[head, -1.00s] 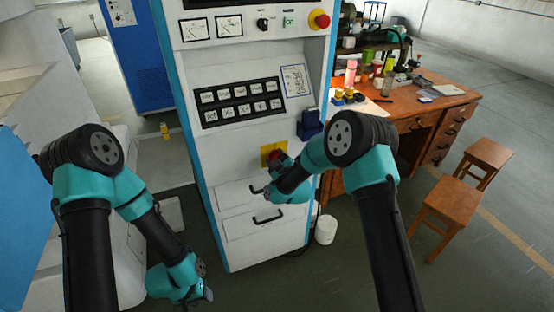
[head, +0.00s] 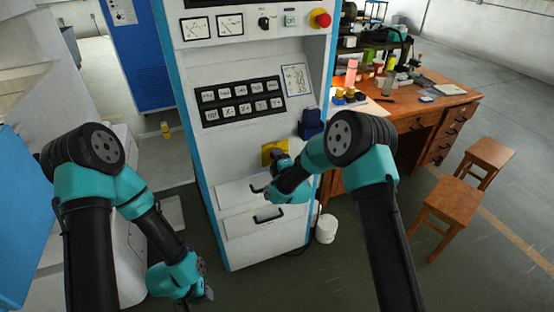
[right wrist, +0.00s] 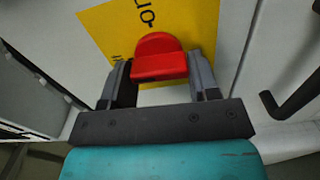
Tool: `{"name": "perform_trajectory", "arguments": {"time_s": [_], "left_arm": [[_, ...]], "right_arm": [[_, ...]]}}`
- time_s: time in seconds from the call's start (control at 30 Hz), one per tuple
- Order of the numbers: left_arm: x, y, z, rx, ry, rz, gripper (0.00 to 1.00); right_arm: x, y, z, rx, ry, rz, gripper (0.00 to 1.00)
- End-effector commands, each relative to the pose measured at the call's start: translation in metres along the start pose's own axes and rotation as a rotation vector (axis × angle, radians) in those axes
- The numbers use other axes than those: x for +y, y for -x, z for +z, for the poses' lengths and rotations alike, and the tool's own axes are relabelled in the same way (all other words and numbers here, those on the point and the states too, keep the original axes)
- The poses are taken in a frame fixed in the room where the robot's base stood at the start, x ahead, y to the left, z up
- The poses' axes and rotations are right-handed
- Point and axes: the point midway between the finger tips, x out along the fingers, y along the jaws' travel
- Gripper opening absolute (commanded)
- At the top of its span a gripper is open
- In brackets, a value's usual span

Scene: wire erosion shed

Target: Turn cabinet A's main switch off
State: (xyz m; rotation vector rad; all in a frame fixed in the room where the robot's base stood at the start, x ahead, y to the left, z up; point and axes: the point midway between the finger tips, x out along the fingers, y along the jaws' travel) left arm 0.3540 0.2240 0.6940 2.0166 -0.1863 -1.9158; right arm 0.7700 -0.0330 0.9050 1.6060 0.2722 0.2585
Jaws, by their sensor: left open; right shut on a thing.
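Cabinet A's main switch is a red handle (right wrist: 159,58) on a yellow plate (right wrist: 205,22) with partly visible black lettering, seen in the right wrist view. The plate also shows in the head view (head: 268,148), low on the white cabinet front (head: 230,155); there my right gripper hides the red handle. My right gripper (right wrist: 160,76) is shut on the red handle, one finger on each side. My left gripper (head: 209,295) is open and empty, low at the left of the cabinet, away from it.
A black drawer pull (head: 268,217) sits below the switch; another dark handle (right wrist: 292,100) shows in the right wrist view. A red knob (head: 320,18) is higher on the cabinet. A cluttered wooden desk (head: 420,112) and two stools stand at the right; a white bucket (head: 326,229) stands on the floor.

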Motion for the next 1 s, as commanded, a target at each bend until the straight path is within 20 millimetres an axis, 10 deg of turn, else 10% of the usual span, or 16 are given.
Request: {"name": "perform_trajectory", "arguments": {"time_s": [0.63,0.67,1.0], "left_arm": [[0.0000,0.0000,0.0000,0.000,0.000,0.000,0.43],[0.0000,0.0000,0.0000,0.000,0.000,0.000,0.43],[0.0000,0.0000,0.0000,0.000,0.000,0.000,0.43]], "right_arm": [[-0.0004,0.0000,-0.0001,0.000,0.069,0.000,0.32],[-0.0004,0.0001,-0.0001,0.000,0.069,0.000,0.58],[-0.0004,0.0000,0.0000,0.000,0.068,0.000,0.81]]}}
